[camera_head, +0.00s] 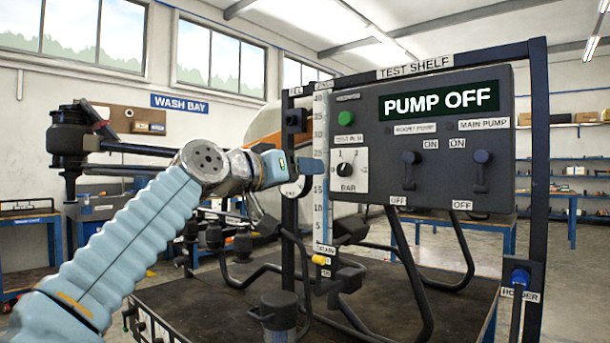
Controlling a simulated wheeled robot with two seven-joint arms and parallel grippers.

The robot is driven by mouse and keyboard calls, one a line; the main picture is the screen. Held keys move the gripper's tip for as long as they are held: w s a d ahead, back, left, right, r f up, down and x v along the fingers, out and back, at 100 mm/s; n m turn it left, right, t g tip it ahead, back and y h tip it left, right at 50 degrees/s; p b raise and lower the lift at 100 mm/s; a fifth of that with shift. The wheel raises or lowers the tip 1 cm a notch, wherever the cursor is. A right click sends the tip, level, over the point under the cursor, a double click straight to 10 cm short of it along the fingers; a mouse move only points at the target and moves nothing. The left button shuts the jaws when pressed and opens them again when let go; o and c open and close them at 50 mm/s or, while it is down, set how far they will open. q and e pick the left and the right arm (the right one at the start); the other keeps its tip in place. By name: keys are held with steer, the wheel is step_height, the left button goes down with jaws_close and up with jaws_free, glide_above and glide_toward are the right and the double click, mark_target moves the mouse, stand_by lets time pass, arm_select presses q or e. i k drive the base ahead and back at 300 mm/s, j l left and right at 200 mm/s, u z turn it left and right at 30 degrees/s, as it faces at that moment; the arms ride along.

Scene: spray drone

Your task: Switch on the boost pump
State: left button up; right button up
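The grey control box (445,140) stands under the test shelf sign, and its display (438,101) reads PUMP OFF. The boost pump switch (409,171) is a dark lever with a round knob, between an ON label above and an OFF label below. The similar main pump switch (481,172) is to its right. Both knobs show in the upper part of their plates; I cannot tell the exact lever positions. My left gripper (312,166) is left of the box, near the pressure dial, apart from the boost switch. Its finger gap does not show clearly. My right gripper is out of view.
A dial marked BAR (347,170) and a green button (347,118) are on the box's left side. A level scale (321,215) stands beside them. Black hoses (425,280) loop below the box over the dark bench top (235,290). A holder (521,278) is at lower right.

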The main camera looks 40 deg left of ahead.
mark_target(410, 158)
steer(key=k+j, duration=0.1)
steer(key=k, duration=0.9)
